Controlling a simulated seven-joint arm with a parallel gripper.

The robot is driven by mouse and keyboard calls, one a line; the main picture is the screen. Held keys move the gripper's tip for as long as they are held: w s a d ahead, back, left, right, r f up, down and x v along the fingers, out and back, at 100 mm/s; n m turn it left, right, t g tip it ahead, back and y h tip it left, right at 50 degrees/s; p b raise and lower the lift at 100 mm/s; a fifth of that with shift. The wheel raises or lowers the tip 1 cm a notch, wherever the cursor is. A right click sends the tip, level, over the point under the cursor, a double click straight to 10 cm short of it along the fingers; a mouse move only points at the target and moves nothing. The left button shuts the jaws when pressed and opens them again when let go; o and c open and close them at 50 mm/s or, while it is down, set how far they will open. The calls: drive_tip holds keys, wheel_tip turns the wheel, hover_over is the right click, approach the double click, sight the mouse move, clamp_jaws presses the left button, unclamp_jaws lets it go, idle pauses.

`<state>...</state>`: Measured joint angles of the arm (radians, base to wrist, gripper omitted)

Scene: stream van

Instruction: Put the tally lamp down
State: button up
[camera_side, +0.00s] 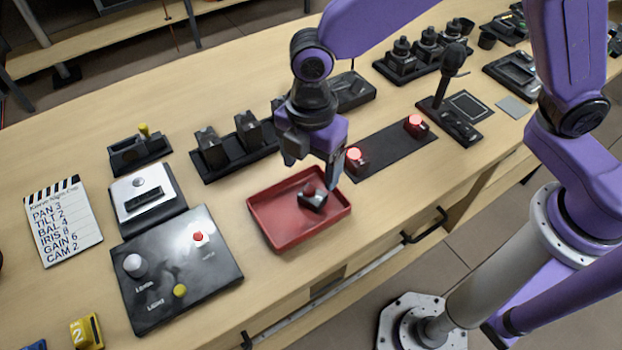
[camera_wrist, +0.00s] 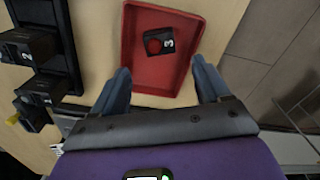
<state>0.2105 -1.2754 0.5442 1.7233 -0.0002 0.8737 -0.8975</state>
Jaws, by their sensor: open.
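A tally lamp (camera_side: 312,198), a small black block with a dark red dome, lies in the red tray (camera_side: 268,224). In the wrist view the lamp (camera_wrist: 158,41) shows a white "3" beside its dome, and it sits on the floor of the tray (camera_wrist: 155,82). My gripper (camera_side: 310,172) is over the tray. In the wrist view its two blue-grey fingers (camera_wrist: 163,85) are spread wide, with nothing between them. The lamp lies ahead of the fingertips, apart from them.
Two lamps with lit red domes (camera_side: 355,158) (camera_side: 416,124) stand on a dark strip (camera_side: 390,148) right of the tray. A black control panel (camera_side: 168,285) lies to the left. A black rack (camera_side: 235,158) stands behind the tray. The table's front edge is close to the tray.

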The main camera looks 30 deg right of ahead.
wheel_tip(320, 180, up, 4)
drive_tip(key=shift+f, duration=0.15)
drive_tip(key=shift+d, duration=0.1)
drive_tip(key=s+d+r+m, duration=0.1)
drive_tip(key=s+d+m, duration=0.4)
drive_tip(key=d, duration=0.8)
drive_tip(key=s+d+r+m, duration=0.2)
drive_tip(key=s+d+m, duration=0.2)
drive_tip(key=s+d, duration=0.7)
drive_tip(key=shift+d+m, duration=0.4)
drive_tip(key=shift+d, duration=0.8)
